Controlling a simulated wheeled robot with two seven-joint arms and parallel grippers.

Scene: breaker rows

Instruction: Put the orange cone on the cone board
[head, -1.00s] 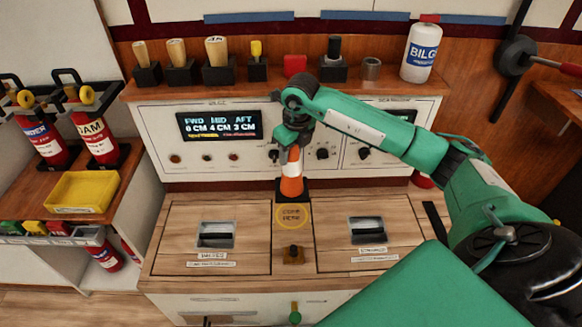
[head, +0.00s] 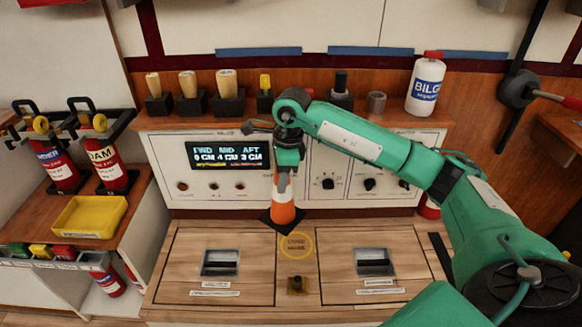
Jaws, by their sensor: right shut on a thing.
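The orange cone (head: 284,213) has a white band and a black square base. My right gripper (head: 284,172) is shut on its top and holds it roughly upright. The cone is just behind and slightly left of the cone board, which carries a yellow ring with small lettering (head: 297,245) between two wooden hatches. I cannot tell whether the cone's base touches the counter or hangs just above it. My left gripper is not in view.
Wooden hatches with recessed handles (head: 221,262) (head: 374,262) flank the ring. A panel with a lit display (head: 228,155) and knobs rises behind. Wooden-handled tools (head: 188,84) and a white bottle (head: 425,84) stand on the shelf. A yellow tray (head: 88,217) and extinguishers (head: 108,164) are at left.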

